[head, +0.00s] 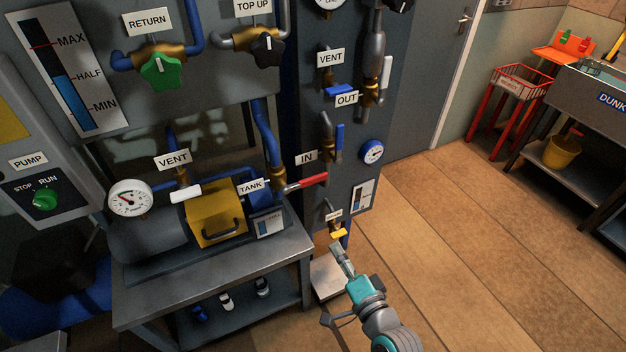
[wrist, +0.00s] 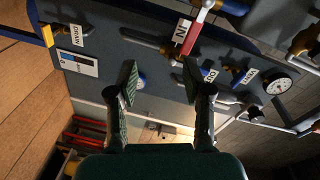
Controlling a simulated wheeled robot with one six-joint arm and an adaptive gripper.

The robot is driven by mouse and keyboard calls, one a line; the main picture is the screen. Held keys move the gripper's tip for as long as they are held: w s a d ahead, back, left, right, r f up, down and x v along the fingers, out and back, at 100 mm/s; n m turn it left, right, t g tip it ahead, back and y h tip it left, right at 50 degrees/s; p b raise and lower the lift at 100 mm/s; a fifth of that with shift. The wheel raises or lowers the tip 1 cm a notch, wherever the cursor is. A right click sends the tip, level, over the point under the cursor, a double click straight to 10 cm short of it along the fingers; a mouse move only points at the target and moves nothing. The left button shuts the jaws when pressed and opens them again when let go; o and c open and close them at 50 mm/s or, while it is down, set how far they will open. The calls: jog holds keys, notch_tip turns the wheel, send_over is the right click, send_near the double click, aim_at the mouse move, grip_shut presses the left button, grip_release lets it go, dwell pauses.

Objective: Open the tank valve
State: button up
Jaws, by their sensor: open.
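The tank valve is a brass body (head: 278,181) on a blue pipe, right of the TANK label (head: 251,186). Its red lever (head: 306,181) points right, nearly level, under the IN label (head: 306,157).
The IN valve's blue lever (head: 339,140) stands upright close above the red lever. A yellow drain handle (head: 338,233) is just above my gripper. A round gauge (head: 372,152) is on the dark panel.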

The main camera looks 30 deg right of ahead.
aim_at(314, 182)
jog(key=w+d+r+m, duration=0.1)
jog(key=w+r, duration=0.1)
jog(key=w, duration=0.4)
jog(key=w+r+m, duration=0.1)
jog(key=w+r, duration=0.1)
jog(key=w, duration=0.5)
jog(key=w+d+r+m+t, duration=0.1)
jog(key=w, duration=0.6)
jog(key=shift+d+r+y, duration=0.3)
jog(key=shift+r+y, duration=0.1)
grip_shut()
